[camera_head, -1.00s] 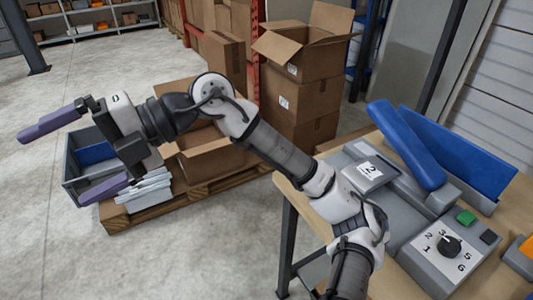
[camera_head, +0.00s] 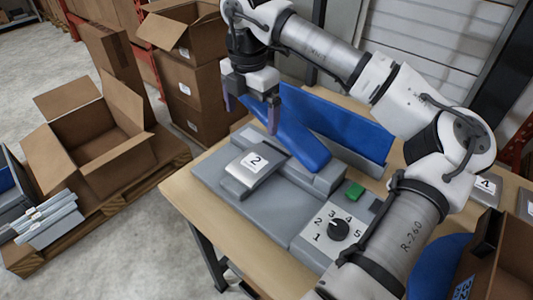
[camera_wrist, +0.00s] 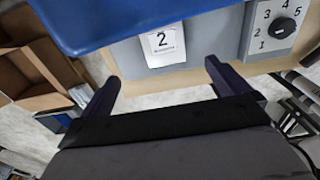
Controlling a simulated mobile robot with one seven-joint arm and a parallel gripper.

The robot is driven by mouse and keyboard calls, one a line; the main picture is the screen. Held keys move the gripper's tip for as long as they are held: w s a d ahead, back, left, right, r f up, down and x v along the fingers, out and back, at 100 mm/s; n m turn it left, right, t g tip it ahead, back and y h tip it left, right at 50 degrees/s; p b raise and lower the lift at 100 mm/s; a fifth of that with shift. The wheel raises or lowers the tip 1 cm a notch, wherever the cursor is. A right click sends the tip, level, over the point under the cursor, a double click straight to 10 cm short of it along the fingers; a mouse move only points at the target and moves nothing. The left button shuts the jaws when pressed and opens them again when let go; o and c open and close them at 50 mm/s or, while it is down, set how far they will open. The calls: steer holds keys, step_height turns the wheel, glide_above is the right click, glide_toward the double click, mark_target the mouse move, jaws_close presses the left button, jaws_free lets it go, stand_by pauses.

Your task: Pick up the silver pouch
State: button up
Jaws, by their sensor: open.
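I cannot make out a clear silver pouch in either view. A silver-grey piece with a white label "2" (camera_head: 250,178) sits on the grey dispenser base (camera_head: 212,178); I cannot tell if it is a pouch or part of the dispenser. Its label also shows in the wrist view (camera_wrist: 163,43). My gripper (camera_head: 250,113) points down, open and empty, above and behind the labelled piece, beside the blue chute (camera_head: 297,140). In the wrist view my gripper's fingers (camera_wrist: 162,72) are apart with nothing between them.
A control box with a black dial (camera_head: 339,230) and a green button (camera_head: 354,191) stands on the wooden table (camera_head: 190,205). A blue panel (camera_head: 345,130) rises behind. An open carton (camera_head: 95,140) and silver-white stacked items (camera_head: 48,222) are at the left. A brown box (camera_head: 495,255) is at lower right.

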steer(key=p, duration=0.2)
glide_above(257, 160)
steer(key=f, duration=0.5)
steer(key=a+f, duration=0.1)
steer(key=f, duration=0.2)
steer(key=shift+s+f, duration=0.1)
steer(key=shift+f, duration=0.15)
steer(key=f+p, duration=0.1)
steer(key=f, duration=0.1)
steer(key=d+f+p, duration=0.1)
steer(key=f, duration=0.1)
steer(key=shift+a+f, duration=0.1)
steer(key=shift+f, duration=0.5)
steer(key=c, duration=0.9)
steer(key=shift+c, duration=0.2)
steer(key=shift+r, duration=0.2)
